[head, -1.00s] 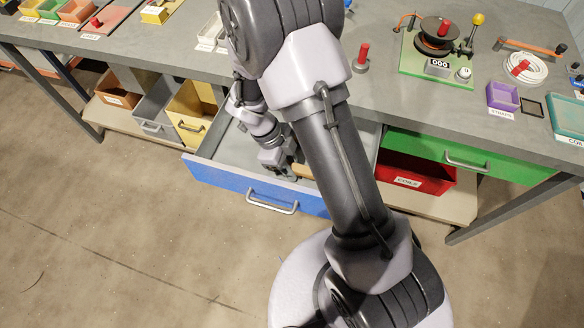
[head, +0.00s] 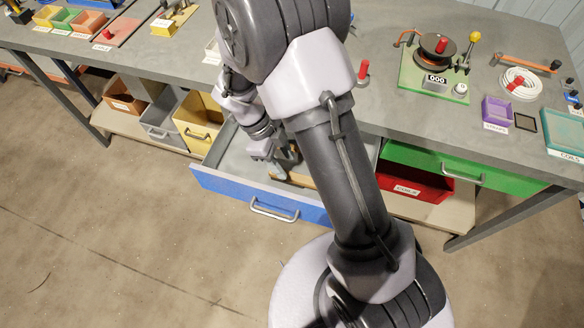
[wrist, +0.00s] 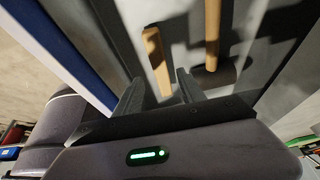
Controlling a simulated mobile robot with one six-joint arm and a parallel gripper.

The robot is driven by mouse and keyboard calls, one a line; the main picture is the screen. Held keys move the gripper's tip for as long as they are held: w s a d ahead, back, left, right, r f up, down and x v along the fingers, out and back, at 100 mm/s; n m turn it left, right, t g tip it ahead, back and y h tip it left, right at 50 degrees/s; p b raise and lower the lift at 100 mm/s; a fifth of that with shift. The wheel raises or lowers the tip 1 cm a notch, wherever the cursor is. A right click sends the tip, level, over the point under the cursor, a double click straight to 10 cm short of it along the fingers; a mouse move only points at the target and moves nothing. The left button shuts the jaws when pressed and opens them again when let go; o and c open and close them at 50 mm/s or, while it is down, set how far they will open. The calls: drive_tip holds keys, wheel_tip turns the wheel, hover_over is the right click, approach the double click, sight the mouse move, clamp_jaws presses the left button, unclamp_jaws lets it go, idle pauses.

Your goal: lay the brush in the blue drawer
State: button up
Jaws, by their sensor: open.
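The blue drawer (head: 222,184) is pulled out under the bench; its blue front (wrist: 58,52) also shows in the wrist view. A light wooden piece, which looks like the brush (wrist: 155,58), lies inside it on the grey floor. In the head view a wooden part (head: 300,180) shows in the drawer, partly hidden by my arm. My gripper (wrist: 159,82) is open over the drawer, its fingers on either side of the brush's near end in the wrist view. The fingers look apart from it. My gripper also shows in the head view (head: 276,162).
A second wooden handle (wrist: 212,35) with a dark head lies beside the brush in the drawer. Yellow (head: 198,122) and grey (head: 158,126) bins stand left of the drawer. A red bin (head: 408,184) and a closed green drawer (head: 430,162) are on the right.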

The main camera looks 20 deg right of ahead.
wheel_tip(320, 180, up, 18)
drive_tip(key=s+n+t+y+p, duration=0.1)
drive_tip(key=s+n+t+y, duration=0.2)
drive_tip(key=n, duration=0.4)
drive_tip(key=s+a+r+n+t+y, duration=0.1)
drive_tip(key=s+r+n+t, duration=0.4)
drive_tip(key=s+r+n, duration=0.5)
drive_tip(key=s+n+y, duration=0.1)
drive_tip(key=n, duration=0.2)
drive_tip(key=shift+r+n+t+y, duration=0.25)
drive_tip(key=shift+n+t+y, duration=0.05)
drive_tip(key=shift+n+y, duration=0.1)
